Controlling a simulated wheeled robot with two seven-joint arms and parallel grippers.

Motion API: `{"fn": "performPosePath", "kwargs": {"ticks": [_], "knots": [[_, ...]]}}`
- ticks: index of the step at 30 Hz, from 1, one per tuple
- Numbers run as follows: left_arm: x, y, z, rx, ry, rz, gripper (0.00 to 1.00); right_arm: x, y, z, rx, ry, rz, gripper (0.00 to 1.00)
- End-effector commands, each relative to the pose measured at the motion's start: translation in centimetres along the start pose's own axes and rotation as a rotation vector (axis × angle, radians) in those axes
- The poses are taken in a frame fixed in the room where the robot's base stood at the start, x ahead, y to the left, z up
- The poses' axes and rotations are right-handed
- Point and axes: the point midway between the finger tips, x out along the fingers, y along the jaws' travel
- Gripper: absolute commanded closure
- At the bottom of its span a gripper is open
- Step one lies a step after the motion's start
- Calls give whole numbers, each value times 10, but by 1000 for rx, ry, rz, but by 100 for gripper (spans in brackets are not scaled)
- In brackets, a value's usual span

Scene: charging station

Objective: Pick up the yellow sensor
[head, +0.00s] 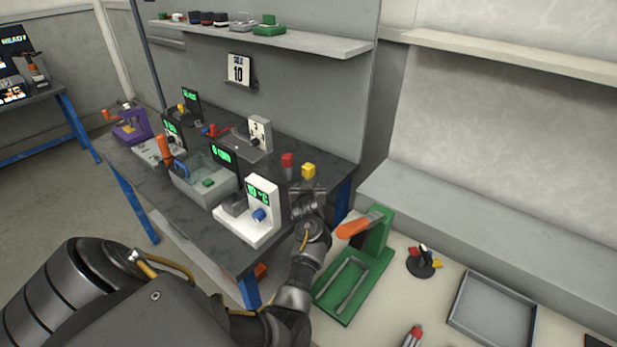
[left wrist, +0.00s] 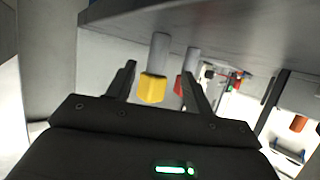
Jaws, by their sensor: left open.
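The yellow sensor (head: 308,171) is a yellow block-shaped head on a grey stem, standing upright near the right end of the dark workbench (head: 325,150). A red sensor (head: 287,159) of like shape stands just left of it. My left gripper (head: 306,190) is in front of the yellow sensor and hides its lower part. The left wrist view looks inverted. There the yellow head (left wrist: 153,88) shows between the open fingers of my left gripper (left wrist: 160,85), with nothing clamped. The red head (left wrist: 179,85) shows close to the right-hand finger. My right gripper is not in view.
A white device (head: 262,208) with a green display stands left of my gripper. A grey bin (head: 205,185) is behind it. A green stand (head: 368,258) with an orange handle is right of my arm. A shelf (head: 290,40) hangs above the bench. A grey tray (head: 492,310) lies at right.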

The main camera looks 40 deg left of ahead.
Motion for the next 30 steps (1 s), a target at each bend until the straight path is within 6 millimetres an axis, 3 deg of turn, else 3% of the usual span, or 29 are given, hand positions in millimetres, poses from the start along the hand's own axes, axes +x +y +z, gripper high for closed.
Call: {"fn": "performPosePath", "kwargs": {"ticks": [8,19,28,30], "knots": [[10,0,-1,-1,-1,-1,48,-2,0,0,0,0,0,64],[53,4,-3,0,-1,0,48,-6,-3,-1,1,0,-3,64],[57,4,-3,-1,-1,1,48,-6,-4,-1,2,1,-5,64],[57,4,-3,-1,-1,0,56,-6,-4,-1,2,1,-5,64]]}}
